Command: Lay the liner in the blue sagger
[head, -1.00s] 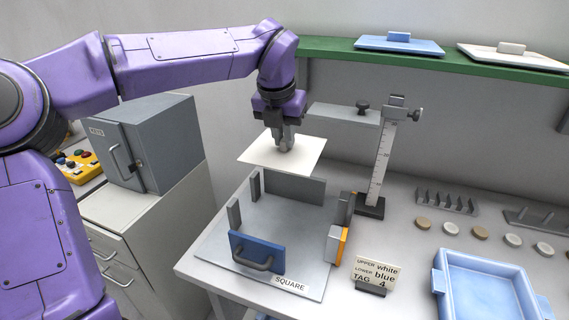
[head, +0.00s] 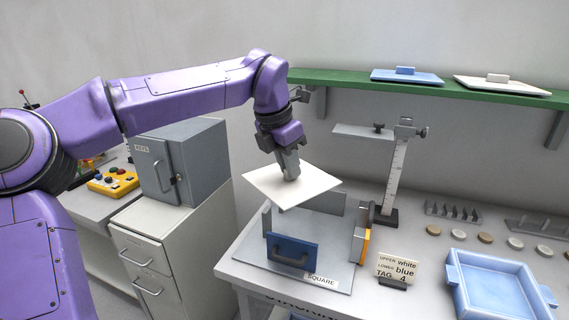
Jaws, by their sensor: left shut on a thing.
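The liner (head: 262,184) is a flat white square sheet in the head view. My left gripper (head: 291,177) is shut on it from above and holds it, slightly tilted, above the fixture marked SQUARE. The blue sagger (head: 503,291) is a light blue open tray with side lugs at the lower right of the table. Its inside looks empty, and its lower part is cut by the frame edge. The liner is well to the left of it. My right gripper is not in view.
The squaring fixture (head: 340,278) has grey upright plates and a blue handled block (head: 292,252). A height gauge (head: 395,170) stands behind it. A tag card (head: 397,267) stands between fixture and sagger. Several round discs (head: 485,238) lie behind the sagger. A green shelf (head: 340,84) holds two lids.

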